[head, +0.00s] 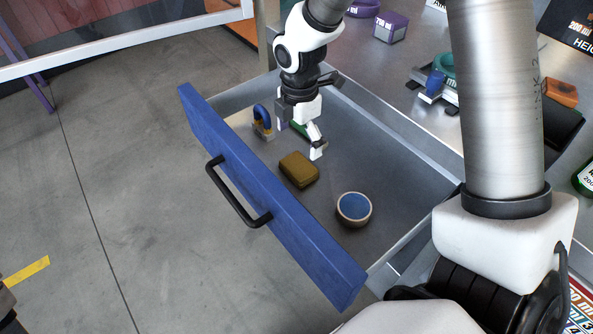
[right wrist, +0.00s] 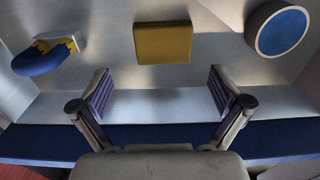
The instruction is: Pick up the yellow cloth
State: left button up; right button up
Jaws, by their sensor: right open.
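The yellow cloth (head: 299,169) is a folded mustard block lying flat on the floor of the open drawer. In the right wrist view the cloth (right wrist: 162,43) sits beyond the fingertips, roughly centred between them. My right gripper (head: 300,128) is over the drawer, near the cloth and apart from it. In its wrist view the right gripper (right wrist: 160,92) has its fingers spread wide with nothing between them.
The drawer's blue front (head: 270,200) with a black handle (head: 236,192) bounds one side. A round blue-filled bowl (head: 354,208) and a blue-and-yellow object (head: 262,120) lie in the drawer on either side of the cloth.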

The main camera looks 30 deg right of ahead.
aim_at(299, 165)
jog(key=f, duration=0.4)
jog(key=f+b, duration=0.1)
jog(key=f, duration=0.2)
jog(key=shift+s+a+f, duration=0.15)
jog(key=shift+a+f, duration=0.05)
jog(key=shift+f, duration=0.15)
jog(key=shift+s, duration=0.1)
jog(key=c, duration=0.8)
